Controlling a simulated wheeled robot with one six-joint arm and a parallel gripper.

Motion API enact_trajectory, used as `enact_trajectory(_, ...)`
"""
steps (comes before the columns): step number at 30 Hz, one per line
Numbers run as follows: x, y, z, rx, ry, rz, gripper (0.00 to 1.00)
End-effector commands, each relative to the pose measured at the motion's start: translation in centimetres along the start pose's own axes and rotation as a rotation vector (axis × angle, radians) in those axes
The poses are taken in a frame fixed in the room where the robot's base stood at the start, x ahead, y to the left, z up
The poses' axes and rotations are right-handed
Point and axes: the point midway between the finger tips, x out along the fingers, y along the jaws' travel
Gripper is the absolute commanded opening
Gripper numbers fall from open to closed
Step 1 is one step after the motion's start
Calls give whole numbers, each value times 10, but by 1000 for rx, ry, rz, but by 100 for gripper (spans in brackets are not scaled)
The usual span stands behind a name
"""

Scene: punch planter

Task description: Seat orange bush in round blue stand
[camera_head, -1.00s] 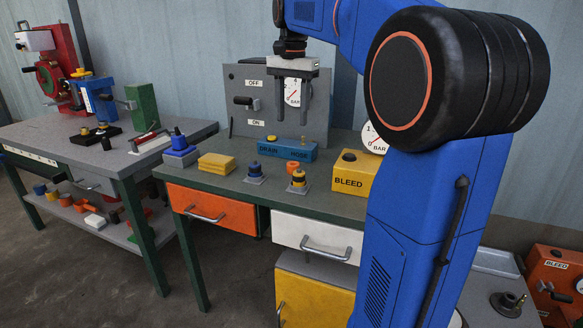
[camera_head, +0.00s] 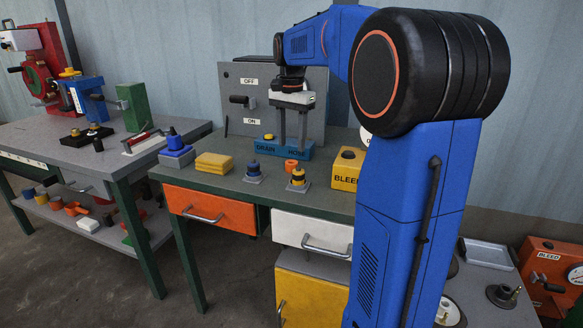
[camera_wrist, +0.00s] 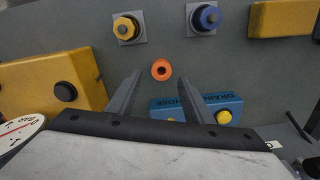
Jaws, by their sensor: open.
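The orange bush (camera_head: 291,166), a short ring with a dark hole, sits on the green-grey bench top. It also shows in the wrist view (camera_wrist: 161,70). The round blue stand (camera_head: 254,167), on a small grey square plate, is to its left in the head view. In the wrist view the blue stand (camera_wrist: 207,16) is above and right of the bush. My gripper (camera_head: 292,140) is open and empty, fingers pointing down above the bush. In the wrist view the bush appears between the fingertips (camera_wrist: 159,73), apart from both.
A yellow stand (camera_head: 298,178) is close in front of the bush. A blue DRAIN HOSE block (camera_head: 268,149) is behind it and a yellow BLEED box (camera_head: 347,168) to the right. A yellow block (camera_head: 214,163) is at left. A grey panel (camera_head: 240,100) stands behind.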

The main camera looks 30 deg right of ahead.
Motion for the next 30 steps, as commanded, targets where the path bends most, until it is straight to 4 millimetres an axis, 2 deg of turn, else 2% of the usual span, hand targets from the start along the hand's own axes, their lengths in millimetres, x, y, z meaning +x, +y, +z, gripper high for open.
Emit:
enact_trajectory(8,18,0,0,0,-1,1,47)
enact_trajectory(18,60,-1,-1,0,-1,1,47)
enact_trajectory(28,65,-1,-1,0,0,0,47)
enact_trajectory(30,65,-1,-1,0,0,0,30)
